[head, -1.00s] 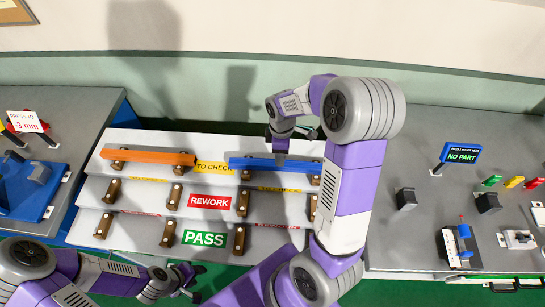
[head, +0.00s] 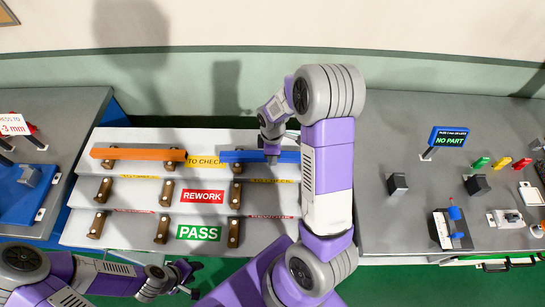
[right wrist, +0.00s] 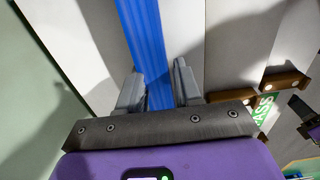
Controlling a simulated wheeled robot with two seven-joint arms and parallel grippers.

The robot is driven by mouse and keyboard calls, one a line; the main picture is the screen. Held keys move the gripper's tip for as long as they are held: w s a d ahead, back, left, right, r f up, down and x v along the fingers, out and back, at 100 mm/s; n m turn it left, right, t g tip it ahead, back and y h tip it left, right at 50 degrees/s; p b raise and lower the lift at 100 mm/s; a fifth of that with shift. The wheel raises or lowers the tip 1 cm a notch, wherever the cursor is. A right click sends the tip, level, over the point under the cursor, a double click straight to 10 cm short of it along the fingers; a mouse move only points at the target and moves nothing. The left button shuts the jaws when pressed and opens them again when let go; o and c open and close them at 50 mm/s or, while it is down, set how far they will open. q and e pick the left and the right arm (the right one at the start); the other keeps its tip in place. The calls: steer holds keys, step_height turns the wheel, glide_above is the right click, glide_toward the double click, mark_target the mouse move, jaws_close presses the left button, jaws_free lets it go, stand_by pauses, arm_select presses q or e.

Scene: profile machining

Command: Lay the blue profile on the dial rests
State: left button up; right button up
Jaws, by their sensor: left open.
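The blue profile (head: 236,156) lies on the top step of the rack, right of the orange profile; the right arm hides part of it. My right gripper (head: 272,158) is over it. In the right wrist view the fingers (right wrist: 158,88) stand on either side of the blue profile (right wrist: 145,40), apart and not visibly clamped on it. My left gripper (head: 192,280) is open and empty, low in front of the rack. Two dark grey blocks, which look like the dial rests (head: 397,184) (head: 477,186), stand empty on the right bench.
The orange profile (head: 138,154) lies on the top step at left. The lower steps, labelled REWORK (head: 202,196) and PASS (head: 199,233), are empty. A sign reading NO PART (head: 449,137), colored levers (head: 501,163) and a blue-topped device (head: 452,229) stand on the right bench.

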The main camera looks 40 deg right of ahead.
jaws_close()
step_height(320, 180, up, 10)
steer(key=shift+p, duration=0.35)
